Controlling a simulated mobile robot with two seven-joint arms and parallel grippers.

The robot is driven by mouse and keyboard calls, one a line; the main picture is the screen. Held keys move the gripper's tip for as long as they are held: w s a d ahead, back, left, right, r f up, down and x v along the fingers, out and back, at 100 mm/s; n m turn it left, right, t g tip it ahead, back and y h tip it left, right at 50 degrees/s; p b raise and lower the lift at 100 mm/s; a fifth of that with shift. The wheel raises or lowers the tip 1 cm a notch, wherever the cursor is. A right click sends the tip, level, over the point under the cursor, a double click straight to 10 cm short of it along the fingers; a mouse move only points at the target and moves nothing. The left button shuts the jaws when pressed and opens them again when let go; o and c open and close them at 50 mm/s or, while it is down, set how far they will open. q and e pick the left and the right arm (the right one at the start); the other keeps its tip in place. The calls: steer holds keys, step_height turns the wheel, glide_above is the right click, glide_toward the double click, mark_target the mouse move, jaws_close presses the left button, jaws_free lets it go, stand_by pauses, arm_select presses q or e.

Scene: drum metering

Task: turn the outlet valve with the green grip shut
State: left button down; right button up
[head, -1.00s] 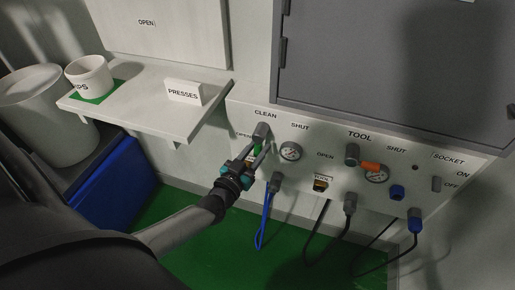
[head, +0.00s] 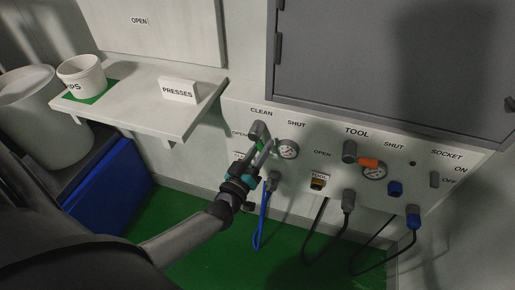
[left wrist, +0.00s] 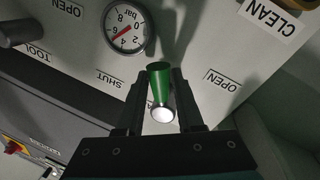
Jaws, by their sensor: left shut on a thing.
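The outlet valve marked CLEAN sits on the wall panel, with its grey body (head: 258,131) showing above my left gripper. My left gripper (head: 262,154) is shut at this valve. In the left wrist view, the green grip (left wrist: 158,84) with a pale round end lies between the fingers of the left gripper (left wrist: 157,98). In the head view the grip is hidden by the fingers. An OPEN label (head: 239,133) is left of the valve and a SHUT label (head: 297,124) is up to its right. My right gripper is not in view.
A pressure gauge (head: 287,149) is close right of the gripper. A white shelf (head: 140,110) juts out at left, and a grey cabinet (head: 390,60) overhangs the panel.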

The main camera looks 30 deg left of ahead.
arm_select(q)
steer(key=shift+d+r+n, duration=0.15)
steer(key=shift+d+n, duration=0.2)
steer(key=shift+n, duration=0.75)
steer(key=n, duration=0.1)
steer(key=r+n+y, duration=0.1)
steer(key=n, duration=0.1)
steer(key=d+n, duration=0.1)
steer(key=n, duration=0.1)
steer(key=shift+w+r+t, duration=0.2)
steer(key=shift+t, duration=0.2)
steer(key=shift+d+r+n+y, duration=0.15)
steer(key=shift+n+y, duration=0.15)
steer(key=shift+n, duration=0.3)
steer(key=shift+r+n+y, duration=0.15)
steer(key=shift+n+y, duration=0.15)
steer(key=shift+n, duration=0.3)
steer(key=n, duration=0.2)
steer(key=shift+d+r+n+y, duration=0.1)
steer(key=shift+r+n+y, duration=0.2)
steer(key=shift+r, duration=0.1)
steer(key=shift+r+n, duration=0.3)
steer(key=shift+n, duration=0.8)
steer(key=shift+y, duration=0.3)
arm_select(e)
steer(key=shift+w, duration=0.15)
arm_select(q)
steer(key=c, duration=0.5)
jaws_free()
steer(key=shift+c, duration=0.2)
